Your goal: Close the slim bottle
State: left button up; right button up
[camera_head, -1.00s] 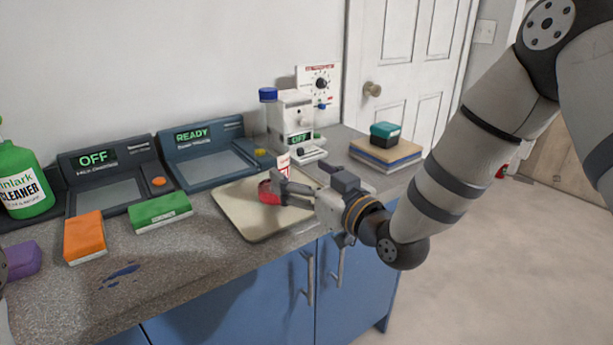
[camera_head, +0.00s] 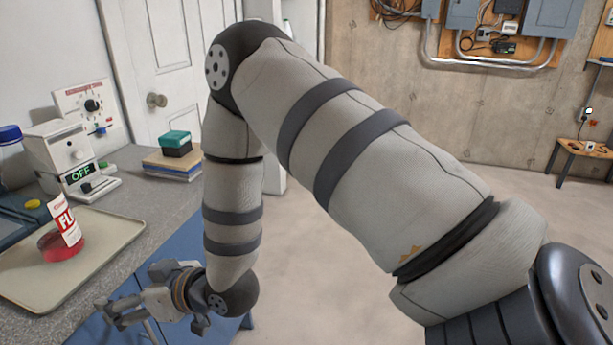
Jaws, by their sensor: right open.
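A slim white bottle with red lettering "FL" (camera_head: 66,222) is on the beige tray (camera_head: 110,232) at the left, leaning slightly. A red, round, low piece (camera_head: 62,247) is at its foot; I cannot tell whether it is part of the bottle or a separate thing. No separate cap for it can be made out. My right gripper (camera_head: 106,313) is open and empty, in front of the counter edge, below and to the right of the tray, apart from the bottle. My left gripper is out of view.
A white device reading "OFF" (camera_head: 72,150) stands behind the tray, with a blue-capped container (camera_head: 10,135) at its left. A teal box (camera_head: 175,140) sits on stacked books (camera_head: 172,163). My right arm covers the middle. Open floor (camera_head: 310,270) lies beyond the counter.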

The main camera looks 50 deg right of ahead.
jog(key=s+d+f+m+g+h, duration=0.3)
jog(key=s+f+g, duration=0.5)
jog(key=s+f, duration=1.05)
jog(key=s+d+g, duration=0.2)
jog(key=s+g, duration=0.1)
jog(key=s, duration=0.7)
jog(key=s+d+f+g+h, duration=0.1)
jog(key=s+d+g, duration=0.1)
jog(key=s, duration=0.8)
jog(key=shift+s+d+f+g, duration=0.15)
jog(key=shift+d+f+g, duration=0.1)
jog(key=shift+g, duration=0.25)
